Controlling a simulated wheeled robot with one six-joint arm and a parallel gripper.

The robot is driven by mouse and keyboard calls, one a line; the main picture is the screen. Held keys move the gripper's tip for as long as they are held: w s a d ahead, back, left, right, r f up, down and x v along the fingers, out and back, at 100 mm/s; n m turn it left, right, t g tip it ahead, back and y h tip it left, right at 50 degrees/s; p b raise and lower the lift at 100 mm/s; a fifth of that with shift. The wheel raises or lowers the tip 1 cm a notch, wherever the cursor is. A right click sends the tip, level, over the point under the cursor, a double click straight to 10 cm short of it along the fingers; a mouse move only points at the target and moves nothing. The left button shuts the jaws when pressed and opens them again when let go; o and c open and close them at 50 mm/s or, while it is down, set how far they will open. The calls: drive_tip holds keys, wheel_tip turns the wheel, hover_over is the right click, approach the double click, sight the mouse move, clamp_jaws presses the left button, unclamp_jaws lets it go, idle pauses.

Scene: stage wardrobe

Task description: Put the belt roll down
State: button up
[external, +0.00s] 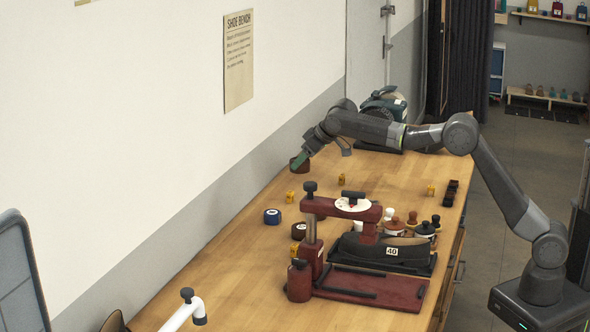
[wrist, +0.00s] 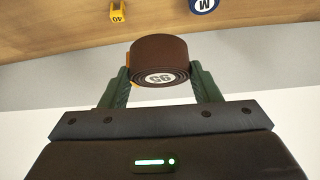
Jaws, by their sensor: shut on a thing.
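My gripper (wrist: 160,88) is shut on a brown belt roll (wrist: 160,55), with one green finger on each side of it. The roll is a wound coil with a white end label that reads 95, upside down in the wrist view. In the external view my gripper (external: 301,160) reaches over the far left side of the wooden bench (external: 235,275), near the wall. The belt roll also shows there (external: 295,166), partly hidden by the fingers. Whether the roll touches the bench is unclear.
A blue roll (external: 272,216) and a dark brown roll (external: 298,230) stand on the bench. Small yellow number markers (external: 290,197) are spread around. A red press (external: 345,206) fills the middle front. A dark blue machine (external: 383,108) stands behind my arm. Bare wood lies between the markers.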

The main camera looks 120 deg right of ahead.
drive_tip(key=s+d+f+m, duration=0.1)
drive_tip(key=s+d+f, duration=0.1)
drive_tip(key=s+d, duration=0.35)
drive_tip(key=s+d+f, duration=0.2)
drive_tip(key=s+f, duration=0.1)
drive_tip(key=s, duration=0.6)
drive_tip(key=shift+g+h, duration=0.3)
drive_tip(key=f, duration=0.4)
drive_tip(key=s+f+b, duration=0.1)
drive_tip(key=shift+f, duration=2.5)
drive_tip(key=shift+f, duration=0.2)
drive_tip(key=o, duration=1)
drive_tip(key=shift+r, duration=0.1)
